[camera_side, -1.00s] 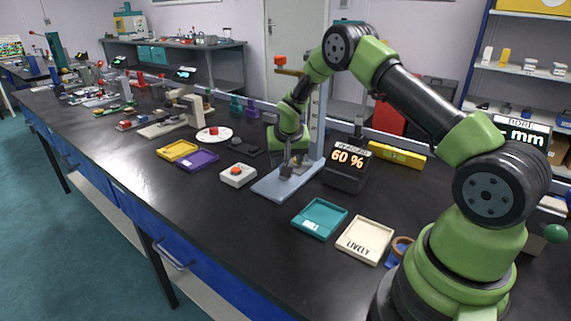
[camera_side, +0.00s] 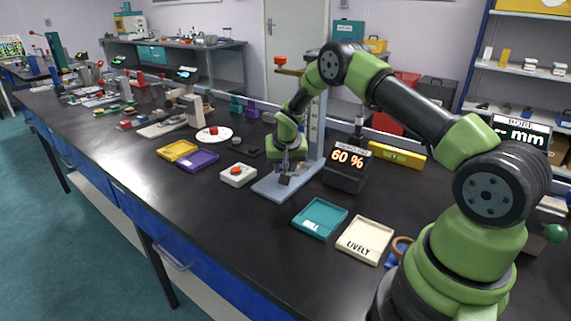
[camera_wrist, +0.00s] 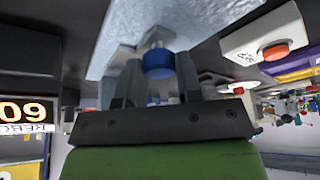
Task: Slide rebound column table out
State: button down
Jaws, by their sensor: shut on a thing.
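The rebound column (camera_side: 315,125) is a pale blue upright with a scale, standing on a flat pale blue base (camera_side: 268,187) on the bench. The rebound column table shows as a small grey piece low over this base, partly hidden by my gripper. My gripper (camera_side: 287,173) points down at the base, in front of the upright. In the wrist view my gripper (camera_wrist: 158,82) has its two dark fingers on either side of a blue round knob (camera_wrist: 158,63), shut on it. The knob seems to belong to the table; the exact contact is partly hidden.
A display reading 60 % (camera_side: 346,168) stands close right of the base. A white box with a red button (camera_side: 238,175) is close left. A teal tray (camera_side: 320,217) and a cream LIVELY tray (camera_side: 365,240) lie in front. Bare bench lies front left.

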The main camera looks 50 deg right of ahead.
jog(key=a, duration=1.1)
jog(key=shift+a, duration=0.15)
jog(key=c, duration=0.8)
grip_release()
jog(key=v, duration=1)
